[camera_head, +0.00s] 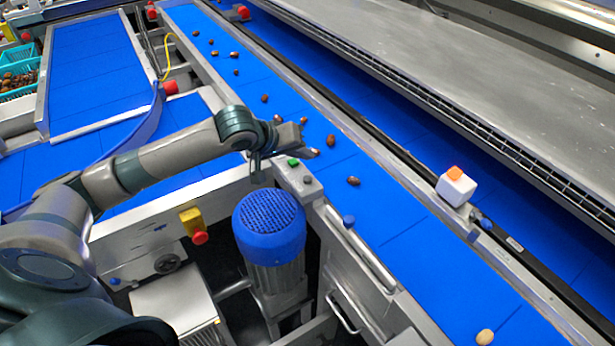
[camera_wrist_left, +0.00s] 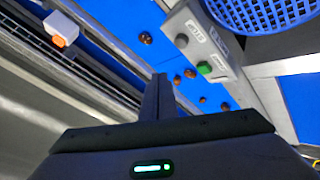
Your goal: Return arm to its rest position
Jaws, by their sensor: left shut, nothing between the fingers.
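My left arm (camera_head: 165,155) comes in from the left and reaches over the near edge of the blue sorting belt (camera_head: 430,255). My left gripper (camera_head: 312,152) is shut and empty, just above the belt among several brown dates. A date (camera_head: 331,140) lies just right of the fingertips, and another date (camera_head: 353,181) lies farther toward the front. In the left wrist view the shut fingers (camera_wrist_left: 158,82) point over the belt edge, with a date (camera_wrist_left: 145,38) beyond them. My right gripper is not in view.
A control box with a green button (camera_head: 293,161) sits beside the gripper. A blue-capped motor (camera_head: 270,225) stands below. A white box with an orange top (camera_head: 455,186) is on the far rail. A pale date (camera_head: 485,337) lies on the front belt. Teal crates (camera_head: 18,56) stand far left.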

